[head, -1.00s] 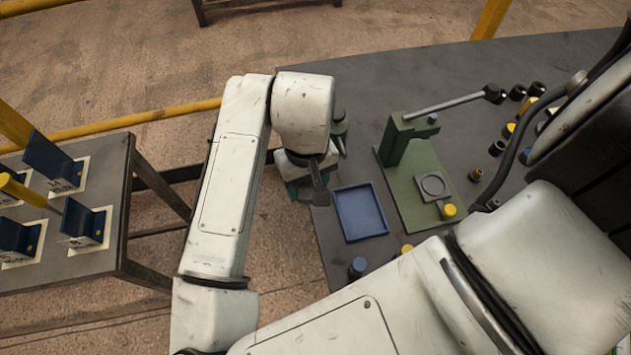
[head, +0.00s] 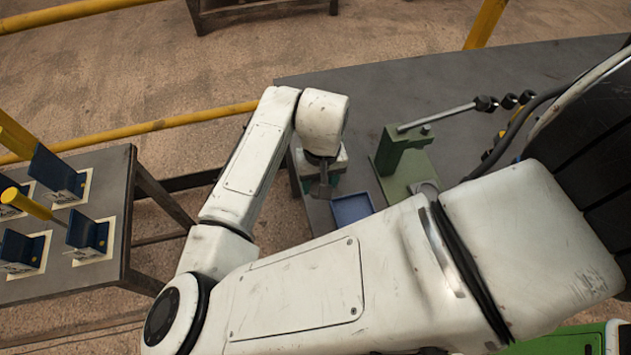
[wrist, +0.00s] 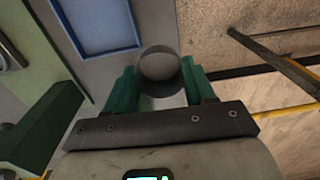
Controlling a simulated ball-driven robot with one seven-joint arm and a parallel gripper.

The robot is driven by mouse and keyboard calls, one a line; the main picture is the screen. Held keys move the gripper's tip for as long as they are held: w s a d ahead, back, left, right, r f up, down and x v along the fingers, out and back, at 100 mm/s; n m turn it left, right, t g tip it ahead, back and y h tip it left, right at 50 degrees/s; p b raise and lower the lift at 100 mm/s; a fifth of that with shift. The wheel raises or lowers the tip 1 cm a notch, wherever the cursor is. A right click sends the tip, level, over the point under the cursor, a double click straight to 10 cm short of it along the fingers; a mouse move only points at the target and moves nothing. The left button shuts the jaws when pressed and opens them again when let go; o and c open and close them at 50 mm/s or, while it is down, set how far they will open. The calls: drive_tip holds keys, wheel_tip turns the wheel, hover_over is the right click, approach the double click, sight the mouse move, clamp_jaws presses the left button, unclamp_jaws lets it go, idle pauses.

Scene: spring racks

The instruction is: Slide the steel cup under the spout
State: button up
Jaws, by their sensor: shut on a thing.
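The steel cup (wrist: 160,63) shows in the wrist view as a round grey open vessel, seen from above. My gripper (wrist: 160,76) is shut on it, with one green finger on each side. In the head view my gripper (head: 318,180) is at the left edge of the grey bench, left of the green stand. I cannot make out a spout clearly.
A blue tray (head: 351,209) lies between my gripper and the green stand, and its rim shows in the wrist view (wrist: 98,52). A separate table (head: 125,205) with blue brackets is at left. The bench's far part is clear.

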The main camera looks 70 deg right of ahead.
sight(316, 181)
drive_tip(key=shift+w+d+f, duration=0.3)
drive_tip(key=shift+d+f, duration=0.05)
drive_tip(key=shift+f, duration=0.25)
drive_tip(key=shift+w+d+f, duration=0.3)
drive_tip(key=shift+d+f, duration=0.05)
drive_tip(key=shift+f, duration=0.2)
drive_tip(key=shift+w+d+f, duration=0.1)
drive_tip(key=shift+f, duration=0.8)
drive_tip(key=shift+w+d+f, duration=0.1)
drive_tip(key=shift+f, duration=0.8)
drive_tip(key=shift+f, duration=0.1)
drive_tip(key=o, duration=1)
wheel_tip(316, 181, up, 12)
drive_tip(key=shift+s+d+r, duration=0.1)
drive_tip(key=shift+s, duration=0.05)
